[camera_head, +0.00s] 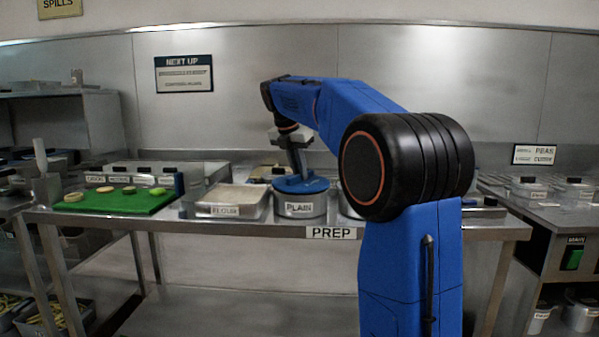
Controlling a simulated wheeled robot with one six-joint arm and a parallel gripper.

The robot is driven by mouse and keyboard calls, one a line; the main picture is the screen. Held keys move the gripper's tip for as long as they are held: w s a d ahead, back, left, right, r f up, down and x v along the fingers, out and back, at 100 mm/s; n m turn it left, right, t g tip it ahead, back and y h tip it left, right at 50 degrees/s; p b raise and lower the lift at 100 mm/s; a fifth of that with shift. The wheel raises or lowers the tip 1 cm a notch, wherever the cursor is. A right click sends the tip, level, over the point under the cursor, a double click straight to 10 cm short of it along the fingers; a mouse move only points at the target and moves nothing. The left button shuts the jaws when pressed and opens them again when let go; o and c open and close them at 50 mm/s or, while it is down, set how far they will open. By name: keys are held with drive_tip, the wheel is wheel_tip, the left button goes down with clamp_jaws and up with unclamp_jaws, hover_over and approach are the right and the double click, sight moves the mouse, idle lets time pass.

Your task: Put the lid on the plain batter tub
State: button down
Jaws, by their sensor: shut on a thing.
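The plain batter tub (299,208) is a round metal tub labelled PLAIN, standing on the prep table near its front edge. A round blue lid (314,185) lies level at the tub's mouth and covers its opening. I cannot tell whether the lid rests on the rim or sits slightly above it. My gripper (298,172) points down above the tub and is shut on the lid at its middle. My blue arm reaches in from the right and hides part of the table behind it.
A flour tray (232,202) stands close left of the tub. Another metal tub (350,209) is close on the right, partly hidden by my arm. A green board (118,202) with several round slices lies at the left. Several dark-lidded containers stand along the back.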

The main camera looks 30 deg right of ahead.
drive_tip(key=shift+f, duration=0.3)
idle(0.5)
drive_tip(key=c, duration=1.7)
unclamp_jaws()
drive_tip(key=shift+r, duration=0.1)
drive_tip(key=v, duration=1.7)
drive_tip(key=shift+r, duration=0.15)
drive_tip(key=s+a+f+m+t+y, duration=0.1)
drive_tip(key=s+a+f+m, duration=0.3)
drive_tip(key=s+f+m, duration=0.3)
drive_tip(key=s+a+f+m+t+y, duration=0.1)
drive_tip(key=s+a+f+m, duration=0.2)
drive_tip(key=s+f+m, duration=0.5)
drive_tip(key=s+a+f+m+y, duration=0.2)
drive_tip(key=s+f+m, duration=0.6)
drive_tip(key=s+f, duration=1.3)
drive_tip(key=shift+s+a+f+t, duration=0.15)
drive_tip(key=shift+a+f, duration=0.3)
drive_tip(key=shift+f, duration=0.6)
drive_tip(key=shift+a+f+t, duration=0.1)
drive_tip(key=shift+a+f, duration=0.35)
drive_tip(key=shift+f, duration=0.65)
drive_tip(key=shift+s+a+f+t, duration=0.15)
drive_tip(key=shift+a+f, duration=0.3)
drive_tip(key=shift+f, duration=0.6)
